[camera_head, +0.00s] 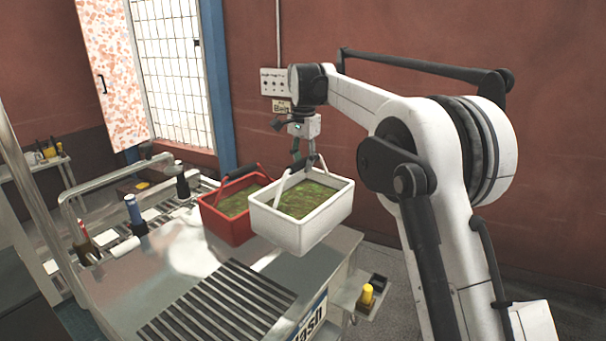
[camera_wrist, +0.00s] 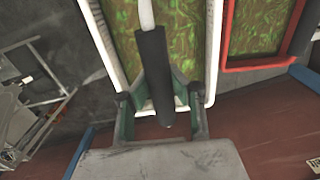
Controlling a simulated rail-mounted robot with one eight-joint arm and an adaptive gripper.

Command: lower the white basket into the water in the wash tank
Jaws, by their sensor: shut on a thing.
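The white basket (camera_head: 292,234) is upright and holds green leafy contents. It appears at the back right of the steel wash unit (camera_head: 337,270), beside the red basket. I cannot tell whether its base is clear of the steel. My gripper (camera_head: 305,163) is above it, shut on its raised handle. In the wrist view, the fingers of my gripper (camera_wrist: 160,112) are on either side of the dark handle grip (camera_wrist: 152,70), with the white basket's rim (camera_wrist: 98,40) beyond. No water surface can be made out clearly.
The red basket (camera_head: 226,229), also with green contents, stands close on the left of the white one. A slatted grille (camera_head: 217,305) lies in front. Bottles (camera_head: 135,212) and steel rails (camera_head: 70,215) are at left. A yellow-topped item (camera_head: 367,295) sits on a side shelf at right.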

